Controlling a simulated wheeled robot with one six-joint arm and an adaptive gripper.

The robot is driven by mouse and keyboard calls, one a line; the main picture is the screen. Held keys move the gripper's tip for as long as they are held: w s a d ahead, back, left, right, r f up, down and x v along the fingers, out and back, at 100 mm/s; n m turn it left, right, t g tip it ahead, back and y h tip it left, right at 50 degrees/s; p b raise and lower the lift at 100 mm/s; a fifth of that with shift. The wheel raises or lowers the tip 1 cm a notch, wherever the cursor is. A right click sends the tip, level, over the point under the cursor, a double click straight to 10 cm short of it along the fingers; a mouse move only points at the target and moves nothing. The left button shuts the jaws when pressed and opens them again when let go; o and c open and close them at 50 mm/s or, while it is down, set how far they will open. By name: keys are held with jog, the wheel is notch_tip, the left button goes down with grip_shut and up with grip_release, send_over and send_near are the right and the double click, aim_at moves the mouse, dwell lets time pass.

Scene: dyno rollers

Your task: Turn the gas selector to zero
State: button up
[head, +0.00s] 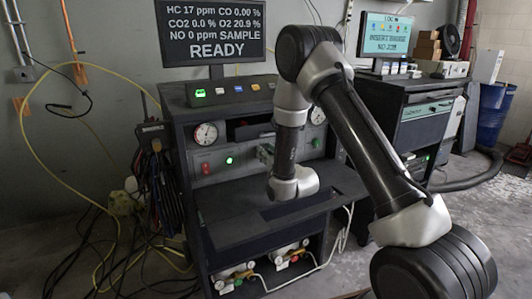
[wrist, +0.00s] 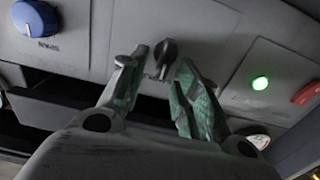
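The gas selector appears to be the dark grey pointer knob (wrist: 166,57) on the grey panel in the wrist view. Its lower end points down and slightly left in that picture. My gripper (wrist: 162,68) is open, with one green-padded finger on each side of the knob. A narrow gap shows on both sides, and I cannot tell whether either finger touches. In the head view my gripper (head: 265,153) is at the cabinet's front panel, partly behind my arm. The selector is hidden there. I cannot read any scale marks around it.
In the wrist view a blue knob (wrist: 36,18) is at the upper left. A lit green lamp (wrist: 260,83) and a red knob (wrist: 306,93) are to the right. The head view shows a shelf (head: 235,200) below the panel and a READY display (head: 211,32) above.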

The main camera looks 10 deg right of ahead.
jog(key=shift+w, duration=0.3)
grip_shut()
jog(key=shift+a, duration=0.1)
jog(key=shift+n, duration=0.4)
jog(key=shift+s+a+f+n, duration=0.15)
jog(key=shift+a+n, duration=0.1)
jog(key=shift+n, duration=1.3)
jog(key=shift+a+f+n, duration=0.1)
jog(key=shift+a+n, duration=0.15)
jog(key=shift+n, duration=1.25)
jog(key=shift+s+a+f+n, duration=0.15)
jog(key=shift+a+n, duration=0.1)
jog(key=shift+n, duration=1.3)
jog(key=shift+w, duration=0.1)
